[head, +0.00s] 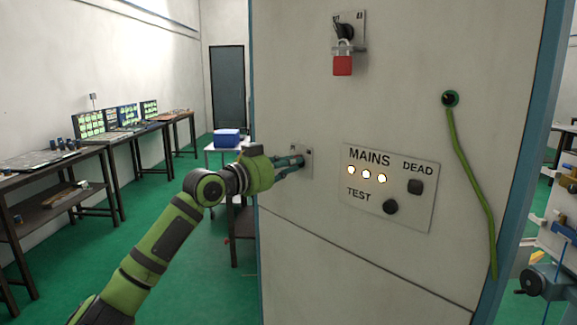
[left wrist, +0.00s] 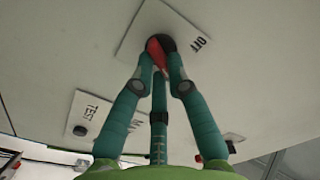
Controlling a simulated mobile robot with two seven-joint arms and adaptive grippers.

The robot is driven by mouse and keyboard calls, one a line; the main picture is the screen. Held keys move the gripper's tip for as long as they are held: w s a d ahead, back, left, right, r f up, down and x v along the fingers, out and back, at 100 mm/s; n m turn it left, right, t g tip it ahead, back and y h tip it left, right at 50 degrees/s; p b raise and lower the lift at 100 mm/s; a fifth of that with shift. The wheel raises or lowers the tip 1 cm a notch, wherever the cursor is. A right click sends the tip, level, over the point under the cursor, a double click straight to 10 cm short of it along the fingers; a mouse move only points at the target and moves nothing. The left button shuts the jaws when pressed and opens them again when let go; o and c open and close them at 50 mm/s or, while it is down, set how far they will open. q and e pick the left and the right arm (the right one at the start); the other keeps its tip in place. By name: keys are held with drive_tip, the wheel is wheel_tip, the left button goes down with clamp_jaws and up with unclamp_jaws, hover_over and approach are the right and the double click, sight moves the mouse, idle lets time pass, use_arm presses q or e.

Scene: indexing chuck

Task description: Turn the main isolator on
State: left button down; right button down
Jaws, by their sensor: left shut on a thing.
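My left gripper (head: 300,161) reaches the pale plate (head: 307,149) of a rotary switch on the cabinet front. In the left wrist view the plate (left wrist: 140,35) reads OFF on its right side. A red handle (left wrist: 154,52) on a dark round base sits between the fingertips of my left gripper (left wrist: 160,68), which is shut on it. The fingers hide part of the handle, so its exact pointing is hard to tell. A MAINS panel (head: 424,219) to the right has three lit lamps (head: 366,174). My right gripper is not in view.
Above on the cabinet (head: 300,80) is a dark switch (head: 345,31) with a red padlock (head: 342,65). A green cable (head: 463,160) hangs at the right. Benches (head: 50,160) with screens line the left wall. The green floor between is clear.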

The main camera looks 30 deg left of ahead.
use_arm(q)
drive_tip(key=shift+m, duration=0.3)
drive_tip(key=c, duration=1.2)
unclamp_jaws()
drive_tip(key=shift+v, duration=5.95)
drive_tip(key=shift+d, duration=0.1)
drive_tip(key=shift+f, duration=0.1)
